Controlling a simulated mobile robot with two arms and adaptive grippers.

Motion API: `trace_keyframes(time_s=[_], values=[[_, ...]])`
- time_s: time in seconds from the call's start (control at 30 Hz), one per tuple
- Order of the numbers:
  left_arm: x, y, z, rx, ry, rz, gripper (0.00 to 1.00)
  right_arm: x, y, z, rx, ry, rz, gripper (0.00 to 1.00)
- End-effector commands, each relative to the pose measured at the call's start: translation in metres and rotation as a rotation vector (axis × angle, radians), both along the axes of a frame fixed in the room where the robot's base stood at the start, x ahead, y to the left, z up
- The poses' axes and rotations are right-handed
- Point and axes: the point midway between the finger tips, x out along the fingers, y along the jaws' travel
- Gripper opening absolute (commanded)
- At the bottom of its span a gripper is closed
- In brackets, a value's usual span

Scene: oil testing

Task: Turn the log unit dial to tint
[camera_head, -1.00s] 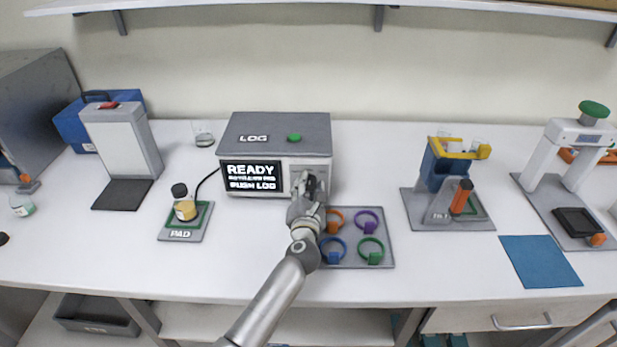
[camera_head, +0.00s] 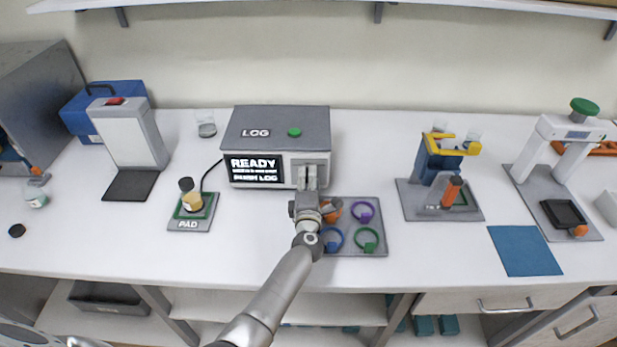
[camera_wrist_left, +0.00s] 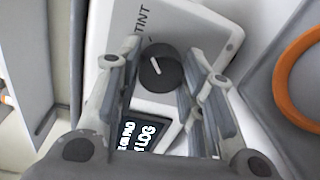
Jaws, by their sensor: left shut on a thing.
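The log unit (camera_head: 276,130) is a grey and white box with a LOG label, a green button (camera_head: 294,132) on top and a lit screen (camera_head: 254,169) reading READY and PUSH LOG. My left gripper (camera_head: 308,180) is at the right part of its front face and hides the dial in the head view. In the left wrist view the round dark dial (camera_wrist_left: 160,68) sits between the fingers of my left gripper (camera_wrist_left: 157,75), which is shut on it. The dial's white line points roughly toward the TINT label (camera_wrist_left: 141,20). My right gripper is not in view.
A grey tray (camera_head: 376,248) with several coloured rings lies under and beside my left wrist. A pad (camera_head: 189,224) with a dark-capped jar (camera_head: 192,197) stands left of the unit. A blue and yellow stand (camera_head: 440,165) is to the right. The front table strip is mostly clear.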

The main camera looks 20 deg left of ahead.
Motion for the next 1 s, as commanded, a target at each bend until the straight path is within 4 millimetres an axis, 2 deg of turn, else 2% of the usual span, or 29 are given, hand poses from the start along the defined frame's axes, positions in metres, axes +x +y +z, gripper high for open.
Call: trace_keyframes(time_s=[0.63, 0.67, 0.8, 1.0], values=[[-0.0005, -0.0007, -0.0016, 0.050, 0.017, -0.002, 0.12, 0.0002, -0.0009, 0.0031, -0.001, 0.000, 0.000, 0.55], [-0.0005, -0.0007, -0.0016, 0.050, 0.017, -0.002, 0.39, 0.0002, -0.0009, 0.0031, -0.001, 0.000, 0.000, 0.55], [-0.0004, -0.0005, -0.0012, 0.050, 0.016, -0.001, 0.57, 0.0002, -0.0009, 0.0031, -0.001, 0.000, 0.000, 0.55], [-0.0002, -0.0002, -0.0006, 0.049, 0.015, -0.001, 0.58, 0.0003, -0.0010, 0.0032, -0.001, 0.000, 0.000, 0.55]])
